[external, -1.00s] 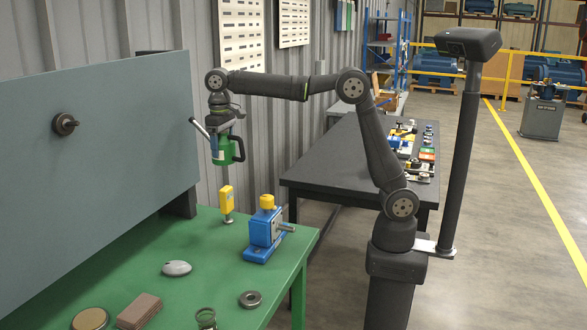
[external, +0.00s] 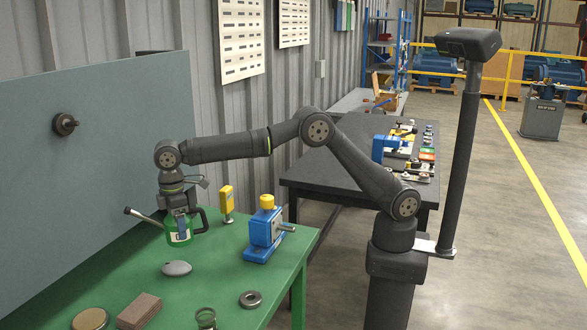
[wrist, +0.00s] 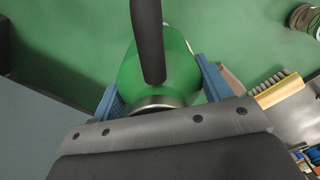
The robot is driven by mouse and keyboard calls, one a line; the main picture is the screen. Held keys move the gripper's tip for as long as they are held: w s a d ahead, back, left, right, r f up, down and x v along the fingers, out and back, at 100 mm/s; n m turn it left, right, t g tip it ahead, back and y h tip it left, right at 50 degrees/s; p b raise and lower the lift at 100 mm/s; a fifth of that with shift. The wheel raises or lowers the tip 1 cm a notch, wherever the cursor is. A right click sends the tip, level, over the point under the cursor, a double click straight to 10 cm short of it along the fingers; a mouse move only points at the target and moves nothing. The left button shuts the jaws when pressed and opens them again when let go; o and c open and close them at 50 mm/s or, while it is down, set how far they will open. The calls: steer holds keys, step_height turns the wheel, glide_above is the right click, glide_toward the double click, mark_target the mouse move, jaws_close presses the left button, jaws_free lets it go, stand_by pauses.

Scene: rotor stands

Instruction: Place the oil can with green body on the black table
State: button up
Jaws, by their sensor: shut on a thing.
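The oil can (external: 180,230) has a green body with a pale label, a dark handle on its right and a spout pointing up and left. My gripper (external: 181,208) is shut on it, low at the green table (external: 215,270). I cannot tell whether its base touches the tabletop. In the wrist view the green body (wrist: 128,75) sits between the blue fingers (wrist: 160,85), with a black part across the middle. The black table (external: 325,160) stands behind my arm, to the right of the green one, its front part bare.
A yellow tool (external: 226,203) and a blue device with a yellow top (external: 263,230) stand right of the can. A grey oval object (external: 177,268) lies in front. A grey panel (external: 100,150) rises behind. Several parts fill the black table's right side (external: 405,145).

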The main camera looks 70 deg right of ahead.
steer(key=shift+s+a+f, duration=0.45)
steer(key=shift+a+f, duration=1.35)
steer(key=shift+a, duration=0.1)
steer(key=shift+s+a+f, duration=0.5)
steer(key=shift+a+f, duration=1.35)
steer(key=shift+s+a+f, duration=0.45)
steer(key=shift+a+f, duration=1.35)
steer(key=shift+a, duration=0.1)
steer(key=o, duration=1.2)
steer(key=shift+f, duration=0.15)
step_height(320, 180, up, 11)
steer(key=shift+r, duration=0.45)
steer(key=shift+c, duration=0.7)
steer(key=shift+r, duration=0.2)
steer(key=c, duration=0.4)
